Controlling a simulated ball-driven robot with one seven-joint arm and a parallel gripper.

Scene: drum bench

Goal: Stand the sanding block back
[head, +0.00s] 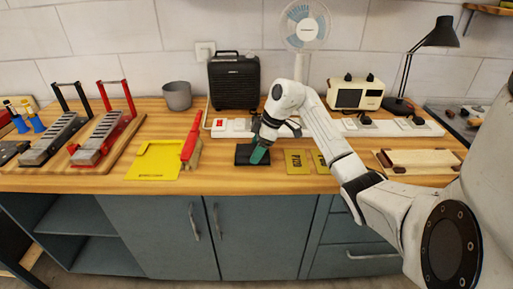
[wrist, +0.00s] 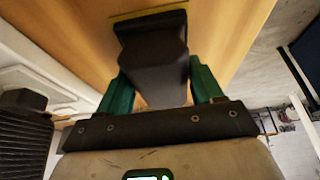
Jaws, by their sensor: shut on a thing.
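The sanding block appears to be the dark block (head: 245,154) on the wooden bench top, under my gripper (head: 261,155). In the wrist view the dark block (wrist: 152,70) lies between the two green fingers of my gripper (wrist: 155,90), which is shut on it. A thin yellow edge shows at the block's far end. The head view shows my green fingertip at the block's right side; the other finger is mostly hidden. I cannot tell whether the block touches the bench or is slightly above it.
Olive sheets (head: 297,161) lie just right of the block. A yellow sheet (head: 154,161) and a red-handled tool (head: 190,146) are to its left. A white power strip (head: 229,127) and a black heater-like box (head: 234,82) stand behind. A wooden tray (head: 418,161) is further right.

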